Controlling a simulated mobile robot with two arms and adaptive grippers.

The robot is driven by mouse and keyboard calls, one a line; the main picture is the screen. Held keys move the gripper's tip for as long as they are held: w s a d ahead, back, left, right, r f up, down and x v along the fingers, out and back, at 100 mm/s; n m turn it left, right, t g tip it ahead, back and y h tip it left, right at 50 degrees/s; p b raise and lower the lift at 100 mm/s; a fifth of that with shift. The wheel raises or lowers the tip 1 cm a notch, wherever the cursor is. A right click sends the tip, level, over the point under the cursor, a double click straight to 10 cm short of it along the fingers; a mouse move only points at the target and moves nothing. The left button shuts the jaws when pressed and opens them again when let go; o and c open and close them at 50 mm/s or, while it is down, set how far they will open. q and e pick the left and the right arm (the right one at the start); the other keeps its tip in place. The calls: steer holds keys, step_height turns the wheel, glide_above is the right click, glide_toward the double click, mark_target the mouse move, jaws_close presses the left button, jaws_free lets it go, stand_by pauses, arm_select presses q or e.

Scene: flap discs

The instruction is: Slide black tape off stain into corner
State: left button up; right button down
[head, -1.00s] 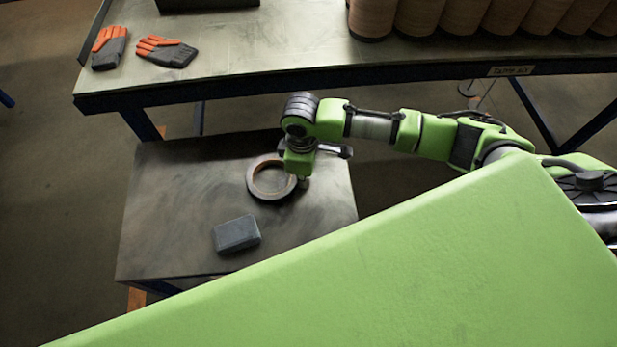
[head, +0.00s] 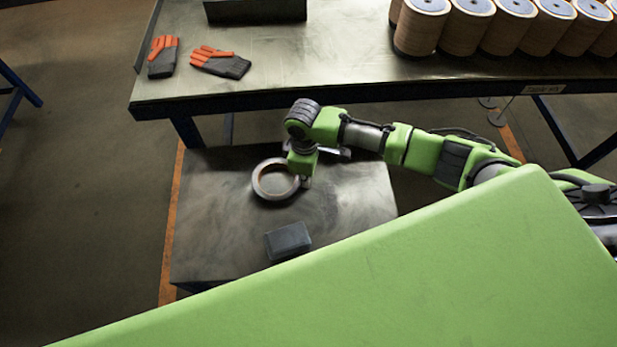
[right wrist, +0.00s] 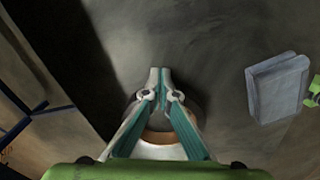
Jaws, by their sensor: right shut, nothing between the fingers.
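The black tape (head: 257,183), a dark ring with a brown inner core, lies flat on the low dark table (head: 225,250), towards its back, left of my right gripper (head: 305,184). My right gripper is shut and empty, pointing down at the right side of the ring. In the right wrist view the closed fingertips (right wrist: 160,73) show in front of the tape (right wrist: 158,136), which they partly cover. Touch between fingers and tape is not clear. The tabletop has cloudy smudges; I cannot single out the stain. My left gripper is not in view.
A dark grey block (head: 288,241) lies near the table's front; it also shows in the right wrist view (right wrist: 276,88). The left part of the low table is clear. A higher bench (head: 330,75) behind holds gloves (head: 220,64), a dark tray (head: 255,10) and several spools (head: 470,22).

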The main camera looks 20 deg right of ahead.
mark_target(278, 180)
steer(key=w+a, duration=0.1)
steer(key=a, duration=0.1)
steer(key=w+a+b, duration=0.1)
steer(key=a, duration=0.1)
steer(key=w+a, duration=0.2)
steer(key=shift+a, duration=0.4)
steer(key=w+a+b, duration=0.1)
steer(key=a, duration=0.1)
steer(key=w+a+b, duration=0.1)
steer(key=a, duration=0.1)
steer(key=w+a+b, duration=0.1)
steer(key=shift+w+a, duration=0.4)
steer(key=shift+w+a+r, duration=0.1)
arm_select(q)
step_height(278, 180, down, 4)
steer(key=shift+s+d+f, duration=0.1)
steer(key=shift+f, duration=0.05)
